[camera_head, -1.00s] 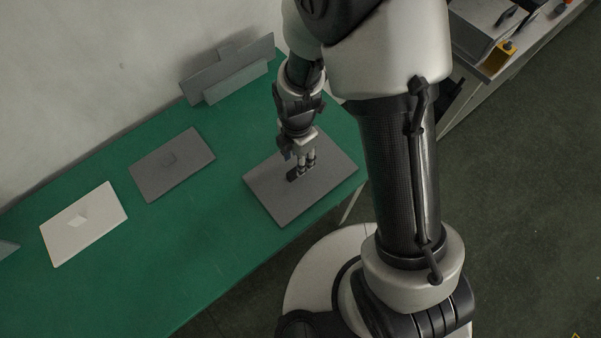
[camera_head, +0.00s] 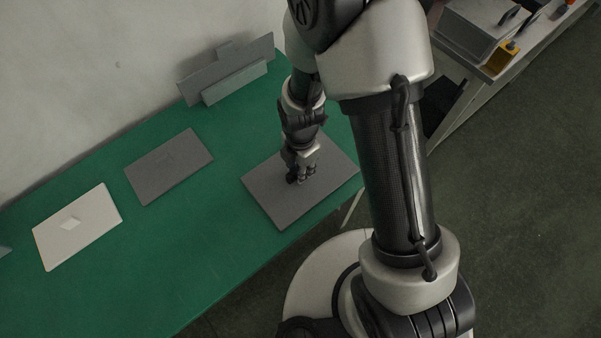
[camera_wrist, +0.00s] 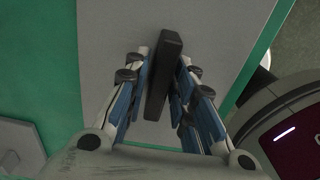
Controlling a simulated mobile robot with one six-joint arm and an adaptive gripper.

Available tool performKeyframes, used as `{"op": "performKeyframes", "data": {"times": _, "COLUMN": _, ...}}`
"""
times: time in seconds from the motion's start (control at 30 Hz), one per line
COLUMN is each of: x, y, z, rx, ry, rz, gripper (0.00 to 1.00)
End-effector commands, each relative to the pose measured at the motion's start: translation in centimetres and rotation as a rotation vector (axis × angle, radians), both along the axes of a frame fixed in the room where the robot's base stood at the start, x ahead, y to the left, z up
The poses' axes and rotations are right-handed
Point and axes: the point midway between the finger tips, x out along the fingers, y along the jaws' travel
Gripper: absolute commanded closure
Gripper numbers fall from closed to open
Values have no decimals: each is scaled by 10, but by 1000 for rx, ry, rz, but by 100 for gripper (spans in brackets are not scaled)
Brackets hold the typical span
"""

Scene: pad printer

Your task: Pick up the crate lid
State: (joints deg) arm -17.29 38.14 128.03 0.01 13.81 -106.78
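A flat grey rectangular lid (camera_head: 275,196) lies on the green table, near its front right edge, under my gripper (camera_head: 298,176). I take it for the crate lid. In the wrist view the lid (camera_wrist: 105,50) fills much of the picture, and its dark bar handle (camera_wrist: 168,50) stands up from it. My gripper (camera_wrist: 158,90) points down with its blue-padded fingers on both sides of the handle. Narrow gaps show between the pads and the handle, so it is open around the handle, not closed on it. In the head view my fingers mostly hide the handle.
On the green table (camera_head: 200,268) lie a darker grey panel (camera_head: 150,180) and a white panel (camera_head: 92,240) with a small handle. A grey upright stand (camera_head: 228,78) is at the back by the wall. A side bench at top right holds a grey box (camera_head: 470,30) and a yellow item (camera_head: 500,58).

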Motion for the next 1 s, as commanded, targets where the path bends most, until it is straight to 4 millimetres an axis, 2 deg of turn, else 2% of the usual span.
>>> {"op": "performKeyframes", "data": {"times": 0.3, "x": 0, "y": 0, "z": 0, "rx": 0, "ry": 0, "rz": 0, "gripper": 100}}
{"op": "performKeyframes", "data": {"times": 0.77, "x": 0, "y": 0, "z": 2, "rx": 1, "ry": -1, "rz": 0, "gripper": 100}}
{"op": "performKeyframes", "data": {"times": 0.87, "x": 1, "y": 0, "z": 8, "rx": 1, "ry": -1, "rz": 0, "gripper": 100}}
{"op": "performKeyframes", "data": {"times": 1.0, "x": 1, "y": 0, "z": 27, "rx": 1, "ry": -3, "rz": 0, "gripper": 100}}
